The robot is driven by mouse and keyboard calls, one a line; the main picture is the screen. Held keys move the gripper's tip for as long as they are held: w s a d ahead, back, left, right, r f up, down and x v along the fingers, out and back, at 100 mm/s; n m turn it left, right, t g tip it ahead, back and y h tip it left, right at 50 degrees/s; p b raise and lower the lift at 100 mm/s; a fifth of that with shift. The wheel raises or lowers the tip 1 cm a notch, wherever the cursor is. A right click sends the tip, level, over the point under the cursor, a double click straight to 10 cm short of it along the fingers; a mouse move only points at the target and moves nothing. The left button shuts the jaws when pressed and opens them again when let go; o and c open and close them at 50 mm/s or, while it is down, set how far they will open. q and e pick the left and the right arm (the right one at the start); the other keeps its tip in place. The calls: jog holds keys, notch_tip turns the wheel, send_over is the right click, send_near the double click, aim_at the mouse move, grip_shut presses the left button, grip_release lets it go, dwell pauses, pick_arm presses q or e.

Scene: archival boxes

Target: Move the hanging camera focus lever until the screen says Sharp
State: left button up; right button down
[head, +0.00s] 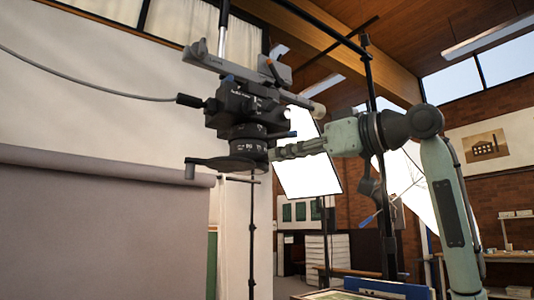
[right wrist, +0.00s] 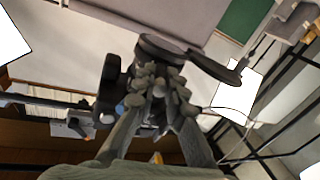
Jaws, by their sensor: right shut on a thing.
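The hanging camera (head: 245,103) is a dark body on an overhead mount, with a ringed lower section. It also shows in the right wrist view (right wrist: 112,82). My right gripper (head: 273,153) reaches in from the right, its fingertips against the lower ring section. In the right wrist view the fingers (right wrist: 160,88) close together at the camera. They are shut on what appears to be the focus lever, mostly hidden between the fingertips. No readable screen shows. My left gripper is not in view.
A cable (head: 90,88) runs in from the left. Lit white panels (head: 307,165) and dark stands (head: 373,120) are behind my right arm. A grey backdrop roll (head: 100,165) fills the left.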

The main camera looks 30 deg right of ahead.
jog(key=shift+d, duration=0.1)
dwell(0.3)
jog(key=c, duration=1.6)
grip_release()
jog(key=v, duration=1.2)
jog(key=shift+d, duration=0.1)
